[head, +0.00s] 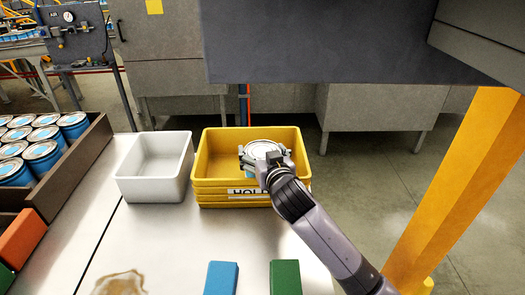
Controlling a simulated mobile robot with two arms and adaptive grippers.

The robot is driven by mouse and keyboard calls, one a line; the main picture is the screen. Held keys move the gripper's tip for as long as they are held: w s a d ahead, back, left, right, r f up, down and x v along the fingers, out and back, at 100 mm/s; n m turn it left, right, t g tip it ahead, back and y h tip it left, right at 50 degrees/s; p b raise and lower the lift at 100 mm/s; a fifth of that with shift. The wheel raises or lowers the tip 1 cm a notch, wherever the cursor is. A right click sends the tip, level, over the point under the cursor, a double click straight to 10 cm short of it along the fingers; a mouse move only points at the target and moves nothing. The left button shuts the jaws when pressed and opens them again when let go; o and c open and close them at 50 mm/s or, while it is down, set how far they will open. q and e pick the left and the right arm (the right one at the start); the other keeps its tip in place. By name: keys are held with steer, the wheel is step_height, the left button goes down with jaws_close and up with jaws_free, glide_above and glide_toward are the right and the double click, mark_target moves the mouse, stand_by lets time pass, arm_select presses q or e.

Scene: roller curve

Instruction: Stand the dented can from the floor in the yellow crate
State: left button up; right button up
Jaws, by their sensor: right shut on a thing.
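The yellow crate (203,166) stands on the light table in the middle of the head view, with a HOLD label on its front. My right gripper (261,153) reaches in from the lower right and is over the right part of the crate. It is shut on a can (264,148) with a pale round top. The can looks upright, and its lower part is hidden by the gripper and the crate's front wall. I cannot tell whether it touches the crate floor, and no dent shows from here. My left gripper is not in view.
An empty white bin (155,190) stands left of the crate. A brown tray (92,150) of blue cans is at the far left. Blue (221,278) and green (285,277) blocks lie at the front. A yellow post (455,190) rises at right, and a dark panel (320,40) hangs above.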

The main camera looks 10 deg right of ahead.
steer(key=shift+f, duration=0.15)
steer(key=o, duration=1.8)
steer(key=shift+s, duration=0.1)
steer(key=shift+s, duration=0.3)
steer(key=s+r+b, duration=0.1)
steer(key=s, duration=0.2)
steer(key=s+b, duration=0.1)
steer(key=s, duration=0.3)
steer(key=s+r, duration=0.1)
steer(key=s, duration=0.3)
steer(key=shift+d+r+b, duration=0.25)
steer(key=shift+r+b, duration=0.05)
steer(key=shift+b, duration=0.1)
steer(key=shift+f, duration=0.1)
